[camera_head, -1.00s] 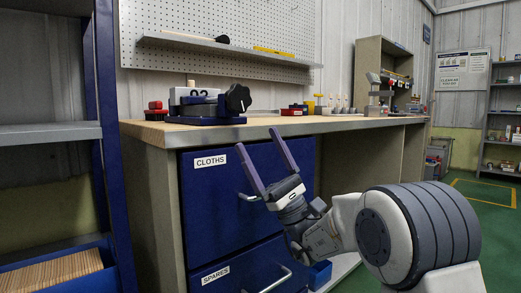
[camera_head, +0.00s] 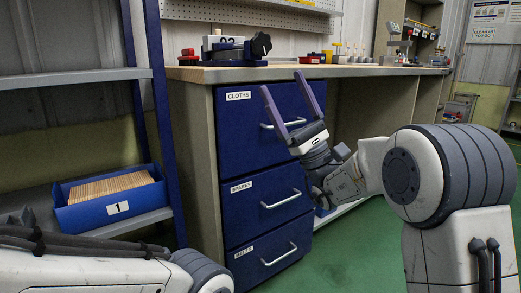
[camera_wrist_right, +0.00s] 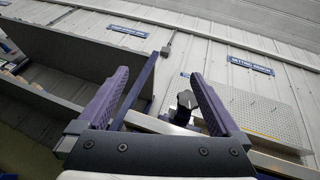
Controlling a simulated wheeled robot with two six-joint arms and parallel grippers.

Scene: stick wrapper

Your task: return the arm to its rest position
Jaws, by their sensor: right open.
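My right gripper (camera_head: 285,103) is open and empty, with its two purple fingers spread and pointing up. It appears in front of the blue drawer unit, before the drawer marked CLOTHS (camera_head: 240,140). In the right wrist view the same two fingers (camera_wrist_right: 158,95) stand apart with nothing between them. The bulky joint of my right arm fills the right side of the head view. Part of my left arm shows at the lower left of the head view, but its gripper is out of view.
Below are the shut drawers SPARES (camera_head: 262,195) and BELTS (camera_head: 270,250). The workbench (camera_head: 290,72) carries a dark-knobbed device (camera_head: 235,48) and small items. On the left, a shelf rack (camera_head: 70,78) holds a blue bin (camera_head: 112,207) marked 1. Green floor (camera_head: 365,245) lies open.

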